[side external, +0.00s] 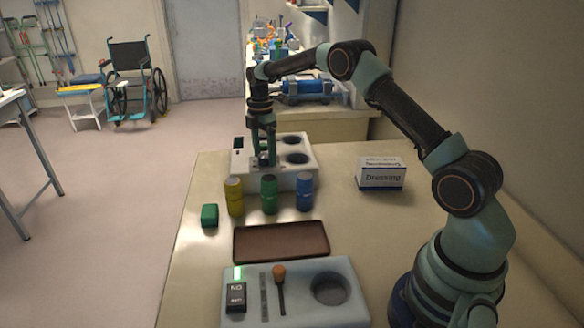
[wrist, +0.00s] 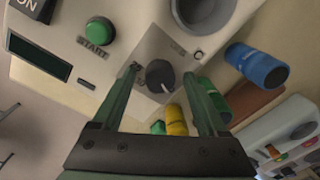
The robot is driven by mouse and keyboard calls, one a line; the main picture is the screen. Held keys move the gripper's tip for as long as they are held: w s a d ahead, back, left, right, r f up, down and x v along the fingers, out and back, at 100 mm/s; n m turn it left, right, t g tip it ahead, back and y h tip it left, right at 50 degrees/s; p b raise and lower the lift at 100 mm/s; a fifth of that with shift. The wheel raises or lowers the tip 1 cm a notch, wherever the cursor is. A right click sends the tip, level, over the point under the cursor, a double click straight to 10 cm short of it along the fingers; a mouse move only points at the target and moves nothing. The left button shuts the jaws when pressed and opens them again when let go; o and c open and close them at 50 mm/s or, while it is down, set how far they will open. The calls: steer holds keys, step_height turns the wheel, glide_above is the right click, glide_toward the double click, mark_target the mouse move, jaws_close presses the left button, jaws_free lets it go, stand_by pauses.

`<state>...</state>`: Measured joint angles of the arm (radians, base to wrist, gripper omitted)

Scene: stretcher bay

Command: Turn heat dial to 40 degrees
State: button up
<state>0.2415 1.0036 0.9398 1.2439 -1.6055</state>
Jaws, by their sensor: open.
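The heat dial (wrist: 160,75) is a dark round knob with a pale pointer line, set on a metallic plate of the white unit (wrist: 140,22). My gripper (wrist: 162,79) is open, with one finger on each side of the dial in the wrist view. I cannot tell whether the fingers touch it. In the side external view my gripper (side external: 264,160) points down at the left part of the white unit (side external: 302,172) and hides the dial. The unit's dark display (wrist: 38,57) shows no readable number.
A green START button (wrist: 99,31) and an ON switch (wrist: 30,8) are near the dial. Yellow (side external: 234,197), green (side external: 269,195) and blue (side external: 304,192) bottles stand in front of the unit. A brown tray (side external: 281,241) and a grey-white switch unit (side external: 300,312) lie nearer.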

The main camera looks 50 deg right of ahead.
step_height(320, 180, up, 12)
steer(key=shift+w, duration=0.25)
steer(key=shift+r, duration=0.1)
stand_by(0.4)
step_height(320, 180, up, 7)
steer(key=m+t, duration=0.2)
steer(key=m, duration=0.2)
glide_above(263, 155)
steer(key=s+a, duration=0.4)
steer(key=s+a+r+m, duration=0.3)
steer(key=s, duration=0.2)
steer(key=s+a+f+m+t, duration=0.2)
steer(key=s+a+m, duration=0.1)
steer(key=s, duration=0.5)
steer(key=s+a+f+m+t, duration=0.2)
steer(key=s+m, duration=0.3)
steer(key=s, duration=0.3)
steer(key=shift+s+a+f+m, duration=0.2)
steer(key=shift+a+f+m, duration=0.1)
steer(key=shift+a+f, duration=0.3)
steer(key=shift+d, duration=0.1)
